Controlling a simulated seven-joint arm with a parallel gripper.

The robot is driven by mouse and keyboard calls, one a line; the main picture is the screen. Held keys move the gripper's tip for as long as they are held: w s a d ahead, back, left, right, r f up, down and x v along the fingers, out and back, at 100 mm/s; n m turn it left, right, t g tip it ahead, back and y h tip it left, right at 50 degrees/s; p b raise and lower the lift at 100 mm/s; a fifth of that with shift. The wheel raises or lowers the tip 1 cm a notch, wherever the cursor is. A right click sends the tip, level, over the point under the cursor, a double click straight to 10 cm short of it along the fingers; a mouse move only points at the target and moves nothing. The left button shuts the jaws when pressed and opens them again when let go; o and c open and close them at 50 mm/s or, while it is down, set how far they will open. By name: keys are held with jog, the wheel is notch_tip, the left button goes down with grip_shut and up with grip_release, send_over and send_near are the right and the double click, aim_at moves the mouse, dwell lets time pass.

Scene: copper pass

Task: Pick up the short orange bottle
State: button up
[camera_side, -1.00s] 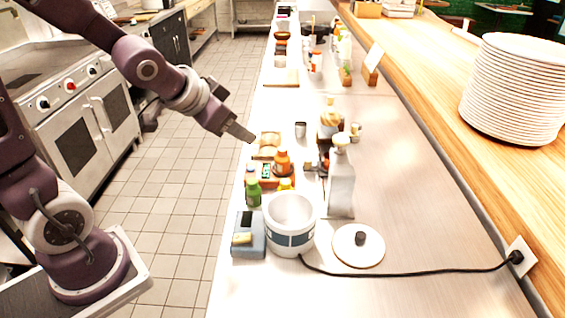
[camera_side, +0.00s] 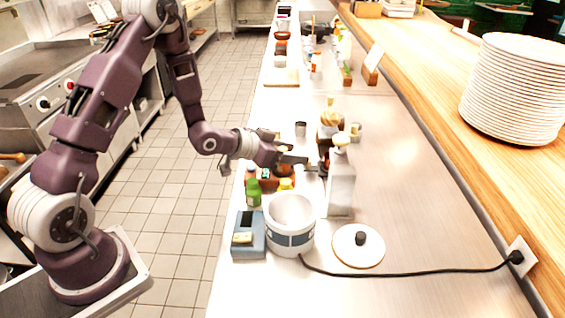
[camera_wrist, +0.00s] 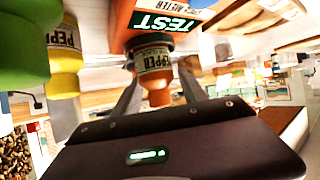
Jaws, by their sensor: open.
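The short orange bottle (camera_wrist: 155,72) shows in the wrist view with a "PEPPER" label, between the two fingers of my gripper (camera_wrist: 160,82). The fingers stand apart on either side of it; I cannot tell whether they touch it. In the side view my gripper (camera_side: 297,161) reaches over the counter from the left, low among the bottles.
A green bottle (camera_side: 254,192) and a yellow bottle (camera_side: 286,184) stand close by. A white pot (camera_side: 291,215) and a blue scale (camera_side: 248,240) are nearer the camera. The right counter is mostly clear.

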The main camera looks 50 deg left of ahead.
jog(key=shift+s, duration=0.1)
grip_shut()
